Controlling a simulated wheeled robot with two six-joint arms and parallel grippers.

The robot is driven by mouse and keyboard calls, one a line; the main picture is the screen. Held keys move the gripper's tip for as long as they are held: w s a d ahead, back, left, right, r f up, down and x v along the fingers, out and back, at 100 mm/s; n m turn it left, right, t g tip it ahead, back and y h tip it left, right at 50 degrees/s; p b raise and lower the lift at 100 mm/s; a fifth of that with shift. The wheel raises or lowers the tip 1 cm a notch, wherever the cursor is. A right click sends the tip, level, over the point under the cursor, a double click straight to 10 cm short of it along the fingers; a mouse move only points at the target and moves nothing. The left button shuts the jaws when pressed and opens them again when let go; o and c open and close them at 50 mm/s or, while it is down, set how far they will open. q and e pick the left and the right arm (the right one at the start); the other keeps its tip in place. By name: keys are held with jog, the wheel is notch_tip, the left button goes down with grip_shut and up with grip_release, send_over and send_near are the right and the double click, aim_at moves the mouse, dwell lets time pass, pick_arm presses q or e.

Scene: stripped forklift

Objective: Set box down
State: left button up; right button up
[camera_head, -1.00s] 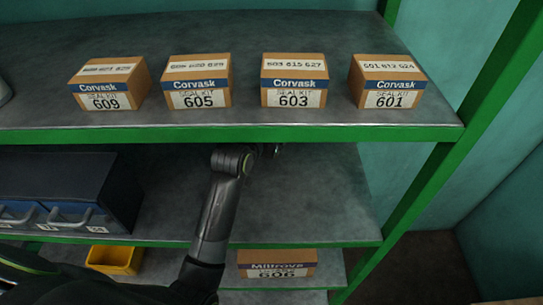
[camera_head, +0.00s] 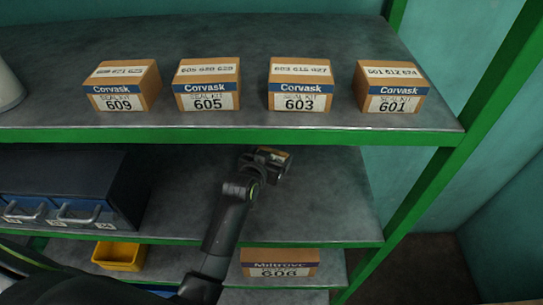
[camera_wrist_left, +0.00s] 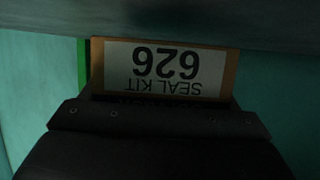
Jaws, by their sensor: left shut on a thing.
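My left gripper (camera_head: 268,162) is over the middle shelf, just under the front edge of the upper shelf. It is shut on a seal kit box. In the left wrist view the brown box (camera_wrist_left: 232,70) shows close up with a white label reading SEAL KIT 626, upside down in the picture. The dark gripper body (camera_wrist_left: 160,118) covers the near part of the box. In the head view the box is mostly hidden. I cannot tell whether it touches the shelf. My right gripper is not in view.
Corvask boxes 609 (camera_head: 122,88), 605 (camera_head: 208,85), 603 (camera_head: 300,85) and 601 (camera_head: 390,88) stand along the upper shelf (camera_head: 250,35). A dark drawer cabinet (camera_head: 75,180) is left on the middle shelf (camera_head: 325,200). Below are a yellow bin (camera_head: 118,256) and a Miltrove box (camera_head: 280,262).

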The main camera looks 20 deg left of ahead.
pick_arm(q)
jog(key=shift+f, duration=0.55)
jog(key=o, duration=1.1)
jog(key=shift+s+f, duration=0.1)
jog(key=shift+c, duration=0.2)
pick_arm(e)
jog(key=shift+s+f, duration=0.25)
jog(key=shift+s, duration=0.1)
pick_arm(q)
jog(key=shift+r, duration=0.25)
jog(key=b+v, duration=0.1)
jog(key=v, duration=1.1)
jog(key=shift+r, duration=0.45)
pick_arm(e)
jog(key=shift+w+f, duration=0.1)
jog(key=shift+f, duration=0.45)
